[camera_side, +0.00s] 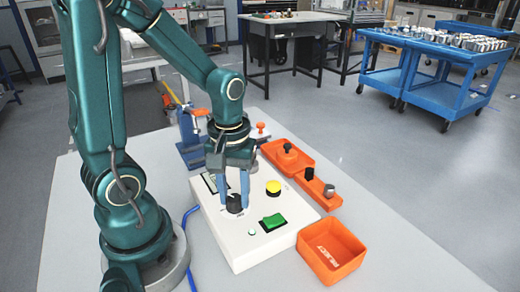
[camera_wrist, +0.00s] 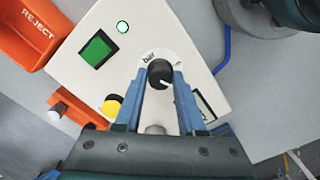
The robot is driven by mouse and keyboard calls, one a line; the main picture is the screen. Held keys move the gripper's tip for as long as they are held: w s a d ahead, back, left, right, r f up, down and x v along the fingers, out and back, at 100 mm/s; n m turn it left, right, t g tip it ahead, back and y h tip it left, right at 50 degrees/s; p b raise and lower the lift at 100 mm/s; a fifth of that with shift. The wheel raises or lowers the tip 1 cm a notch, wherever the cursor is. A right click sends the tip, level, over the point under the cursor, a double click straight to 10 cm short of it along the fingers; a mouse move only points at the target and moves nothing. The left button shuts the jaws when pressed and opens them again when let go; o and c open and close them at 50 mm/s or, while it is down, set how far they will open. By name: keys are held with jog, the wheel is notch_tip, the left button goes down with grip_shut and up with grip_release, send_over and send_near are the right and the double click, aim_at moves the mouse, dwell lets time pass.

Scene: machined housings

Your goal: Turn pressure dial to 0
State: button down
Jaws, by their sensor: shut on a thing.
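The pressure dial is a black round knob (camera_wrist: 160,73) with a white pointer line, on the top of a white control box (camera_side: 240,252). In the wrist view the letters "bar" show beside the dial, and the pointer line slants toward the lower right. In the side view the dial (camera_side: 235,204) sits near the box's left part. My gripper (camera_wrist: 161,80) points down at the dial, its two blue fingers shut on the knob's sides. In the side view my gripper (camera_side: 235,202) reaches the dial from above. The scale's digits are mostly hidden or too small to read.
The box also carries a green switch (camera_side: 273,222), a yellow button (camera_side: 273,187), a small lit lamp (camera_wrist: 122,26) and a display (camera_wrist: 205,107). An orange REJECT bin (camera_side: 330,250) and orange trays (camera_side: 287,157) stand to the right. A blue cable (camera_side: 187,218) runs left.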

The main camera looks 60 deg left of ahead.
jog(key=m, duration=0.8)
jog(key=shift+m, duration=0.3)
jog(key=m, duration=0.4)
jog(key=shift+m, duration=2.2)
jog(key=c, duration=0.5)
grip_release()
